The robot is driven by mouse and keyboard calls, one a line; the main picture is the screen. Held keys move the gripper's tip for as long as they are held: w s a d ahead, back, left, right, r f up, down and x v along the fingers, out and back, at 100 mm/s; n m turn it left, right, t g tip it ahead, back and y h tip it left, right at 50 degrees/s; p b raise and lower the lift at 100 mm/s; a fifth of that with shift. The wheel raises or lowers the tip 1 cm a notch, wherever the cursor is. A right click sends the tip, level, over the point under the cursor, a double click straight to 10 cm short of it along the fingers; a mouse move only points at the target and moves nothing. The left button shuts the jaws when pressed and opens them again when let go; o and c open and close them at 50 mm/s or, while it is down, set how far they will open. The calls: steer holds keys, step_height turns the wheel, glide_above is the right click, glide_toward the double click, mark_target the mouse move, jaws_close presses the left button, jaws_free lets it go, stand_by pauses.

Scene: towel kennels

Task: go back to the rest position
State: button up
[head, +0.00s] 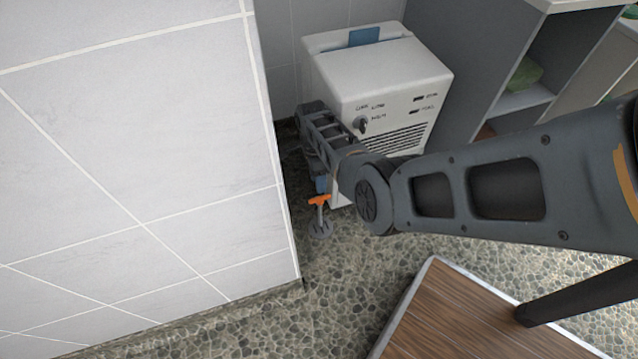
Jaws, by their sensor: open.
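My arm reaches in from the right edge and bends at a round joint in the middle of the head view. My gripper (318,145) is the dark, slotted end beyond that joint, in front of the white box-shaped appliance. Its fingertips are hard to make out against the dark gap behind. I see nothing held in it.
A white appliance (390,80) with a knob and vent slots stands behind my arm. A tiled wall (130,150) fills the left. An orange-handled item (319,200) is below my gripper. Grey shelving (470,60) is at upper right, a wood-topped surface (450,320) at lower right. Pebbled floor shows between.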

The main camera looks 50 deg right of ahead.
steer(key=shift+w+d+r, duration=0.1)
steer(key=shift+w+r, duration=0.05)
steer(key=shift+r, duration=0.7)
